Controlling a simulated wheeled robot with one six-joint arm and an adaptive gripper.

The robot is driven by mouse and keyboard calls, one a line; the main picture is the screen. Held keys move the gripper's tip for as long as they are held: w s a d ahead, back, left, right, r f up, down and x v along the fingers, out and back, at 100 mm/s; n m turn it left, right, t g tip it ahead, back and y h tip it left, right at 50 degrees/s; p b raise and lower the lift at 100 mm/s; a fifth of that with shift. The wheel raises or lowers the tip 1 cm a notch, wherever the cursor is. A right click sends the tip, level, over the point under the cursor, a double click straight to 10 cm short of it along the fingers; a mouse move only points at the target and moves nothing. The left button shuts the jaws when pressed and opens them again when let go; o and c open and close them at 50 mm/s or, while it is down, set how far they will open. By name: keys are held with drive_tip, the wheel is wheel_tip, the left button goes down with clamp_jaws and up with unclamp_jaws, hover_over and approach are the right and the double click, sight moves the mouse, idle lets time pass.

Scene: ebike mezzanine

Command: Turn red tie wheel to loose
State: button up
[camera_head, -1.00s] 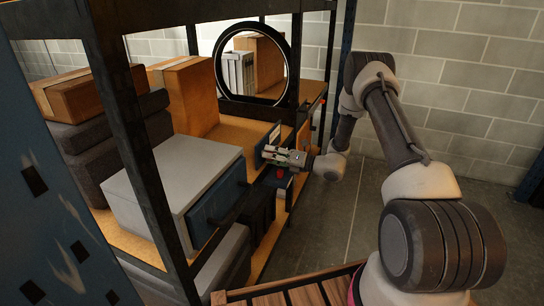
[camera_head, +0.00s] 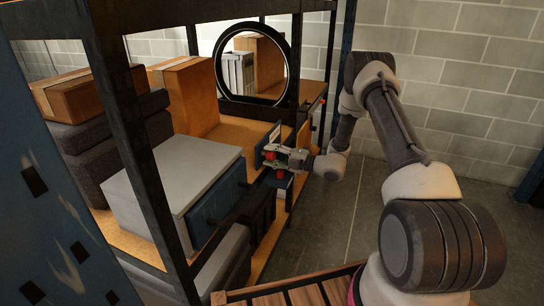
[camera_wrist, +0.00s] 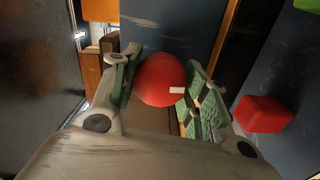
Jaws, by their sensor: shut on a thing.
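The red tie wheel (camera_wrist: 160,82) is round, with a small white mark pointing right in the wrist view. My gripper (camera_wrist: 163,76) has its green-padded fingers on either side of it and is shut on it. In the head view, my gripper (camera_head: 271,157) is at the front of the shelf's blue panel, and a bit of red shows between its fingers. The wheel's mount is mostly hidden behind it. Any labels for loose or tight cannot be read.
A second red part (camera_wrist: 264,114) sits right of the wheel in the wrist view, close to my finger. A grey box (camera_head: 175,175) and cardboard boxes (camera_head: 185,95) fill the shelf. A dark post (camera_head: 140,150) stands left of my gripper. Open floor (camera_head: 335,225) lies right of the shelf.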

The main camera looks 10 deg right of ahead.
drive_tip(key=shift+s+f+m, duration=0.1)
drive_tip(key=shift+s+m, duration=0.05)
drive_tip(key=shift+m, duration=0.45)
drive_tip(key=o, duration=1)
drive_tip(key=shift+o, duration=0.2)
drive_tip(key=shift+d, duration=0.1)
drive_tip(key=v, duration=1.1)
drive_tip(key=shift+s+d, duration=0.2)
drive_tip(key=shift+d, duration=0.15)
